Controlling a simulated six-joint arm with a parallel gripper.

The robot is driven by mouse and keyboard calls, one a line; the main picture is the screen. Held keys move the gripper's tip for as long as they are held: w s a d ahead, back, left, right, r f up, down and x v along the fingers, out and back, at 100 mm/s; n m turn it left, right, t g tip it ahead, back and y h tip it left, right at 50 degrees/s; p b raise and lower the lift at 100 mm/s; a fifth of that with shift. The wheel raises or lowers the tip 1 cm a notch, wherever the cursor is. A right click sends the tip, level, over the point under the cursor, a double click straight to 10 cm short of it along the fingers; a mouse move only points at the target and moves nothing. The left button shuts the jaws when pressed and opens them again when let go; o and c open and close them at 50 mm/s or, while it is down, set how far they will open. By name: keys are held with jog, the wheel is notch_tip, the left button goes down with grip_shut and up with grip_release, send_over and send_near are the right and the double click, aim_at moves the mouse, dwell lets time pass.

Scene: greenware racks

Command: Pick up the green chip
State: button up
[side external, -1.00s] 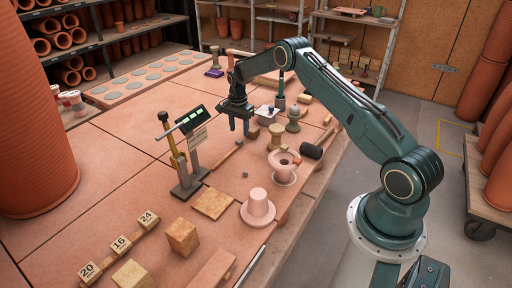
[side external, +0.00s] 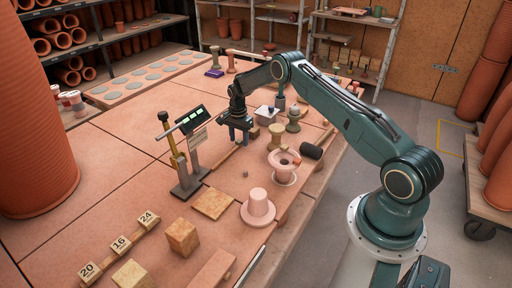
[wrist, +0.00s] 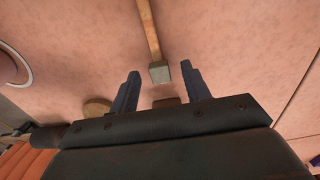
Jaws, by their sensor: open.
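My gripper (side external: 235,140) is open and empty above the table, beyond the digital gauge stand. In the wrist view its two fingers (wrist: 160,68) point up the picture, with a gap between them. A small grey-green block (wrist: 159,73) shows in that gap, at the end of a wooden stick (wrist: 148,30); I cannot tell whether the block is part of the stick. The stick also lies on the table in the side view (side external: 222,160). A small grey piece (side external: 246,174) lies nearer the camera. I cannot clearly tell which piece is the green chip.
The gauge stand (side external: 186,165) is left of my gripper. To its right are a tan spool (side external: 276,135), a funnel-like pot (side external: 283,163) and a black cylinder (side external: 312,150). A pink flanged piece (side external: 259,206) stands nearer.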

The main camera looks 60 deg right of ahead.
aim_at(239, 141)
grip_shut()
jog(key=shift+r, duration=0.15)
notch_tip(239, 141, up, 20)
dwell(0.8)
dwell(0.5)
